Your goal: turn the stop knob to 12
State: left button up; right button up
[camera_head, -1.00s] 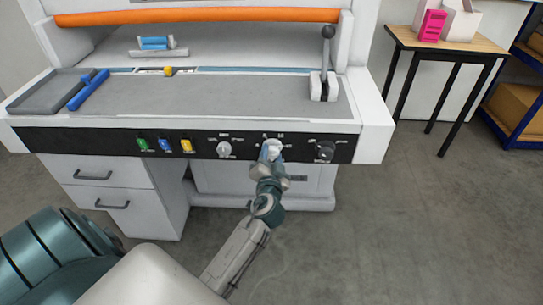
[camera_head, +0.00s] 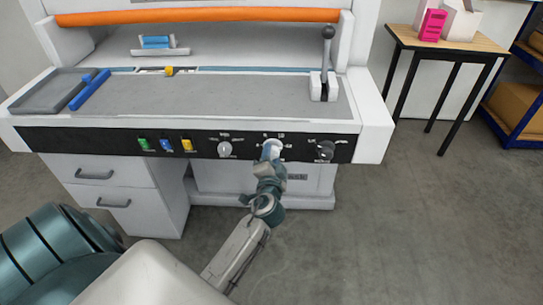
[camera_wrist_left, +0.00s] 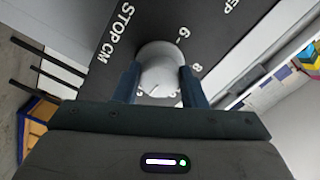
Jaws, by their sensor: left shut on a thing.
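The stop knob (camera_wrist_left: 160,72) is a white round knob on the machine's black front panel. In the left wrist view it sits between the two dark fingers of my left gripper (camera_wrist_left: 160,84), which is shut on it. The printed words "STOP CM" and the numbers 6 and 8 show around it; a light pointer line is on its face. In the head view my left gripper (camera_head: 271,155) covers part of the knob (camera_head: 273,146). Other scale marks are hidden or too small to read. My right gripper is not in view.
A lever (camera_head: 327,65) stands above. A wooden table (camera_head: 450,42) stands at the right; the floor between is clear.

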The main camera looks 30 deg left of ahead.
pick_arm(q)
jog(key=o, duration=1)
jog(key=shift+s+d, duration=0.1)
jog(key=shift+s, duration=0.1)
jog(key=b+v, duration=0.2)
jog(key=v, duration=0.8)
jog(key=shift+s+d, duration=0.1)
jog(key=shift+s, duration=0.1)
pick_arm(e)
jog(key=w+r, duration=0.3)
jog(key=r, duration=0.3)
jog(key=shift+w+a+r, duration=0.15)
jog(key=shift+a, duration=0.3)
